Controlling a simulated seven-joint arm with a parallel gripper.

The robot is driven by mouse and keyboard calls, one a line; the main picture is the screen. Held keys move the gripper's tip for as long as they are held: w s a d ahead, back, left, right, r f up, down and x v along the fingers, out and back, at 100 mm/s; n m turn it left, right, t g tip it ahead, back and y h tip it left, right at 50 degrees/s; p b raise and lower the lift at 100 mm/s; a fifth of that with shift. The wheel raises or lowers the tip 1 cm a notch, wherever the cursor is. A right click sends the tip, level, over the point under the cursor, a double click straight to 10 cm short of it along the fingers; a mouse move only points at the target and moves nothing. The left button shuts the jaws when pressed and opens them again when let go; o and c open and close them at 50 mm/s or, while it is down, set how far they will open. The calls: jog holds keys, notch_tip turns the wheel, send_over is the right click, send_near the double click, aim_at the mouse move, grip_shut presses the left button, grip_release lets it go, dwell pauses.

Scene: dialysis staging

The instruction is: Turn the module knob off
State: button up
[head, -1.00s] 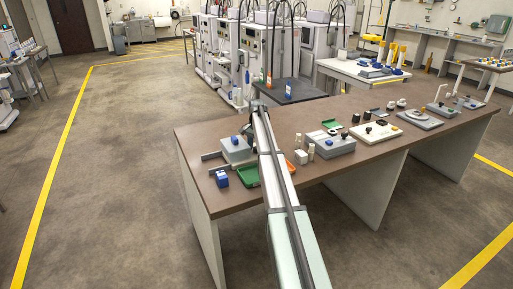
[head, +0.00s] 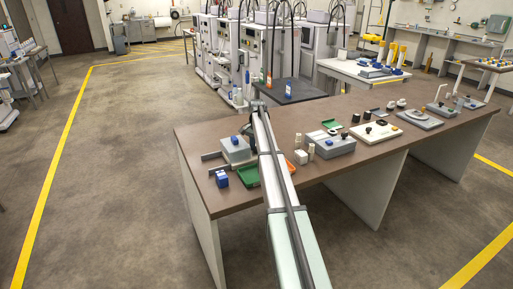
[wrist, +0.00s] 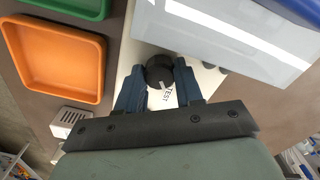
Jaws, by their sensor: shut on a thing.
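In the wrist view a round black knob (wrist: 158,69) with a white pointer mark stands on a cream plate (wrist: 143,30). The pointer faces the lower part of the picture, towards printed lettering that reads "TEST", partly covered by my gripper. My gripper (wrist: 159,74) has one blue finger on each side of the knob and is shut on it. In the head view my arm hides the knob, and only a dark bit of what seems to be my gripper shows beside the grey box.
A pale grey box (wrist: 240,35) stands close beside the knob; it shows in the head view (head: 235,153) too. An orange tray (wrist: 108,65) and a green tray (wrist: 98,8) lie to the left in the wrist view. A blue block (head: 222,179) sits near the table's (head: 205,200) front left edge.

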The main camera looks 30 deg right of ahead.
jog(key=shift+n, duration=0.5)
jog(key=n, duration=0.9)
dwell(0.4)
jog(key=shift+n, duration=0.3)
jog(key=o, duration=1)
jog(key=shift+o, duration=0.2)
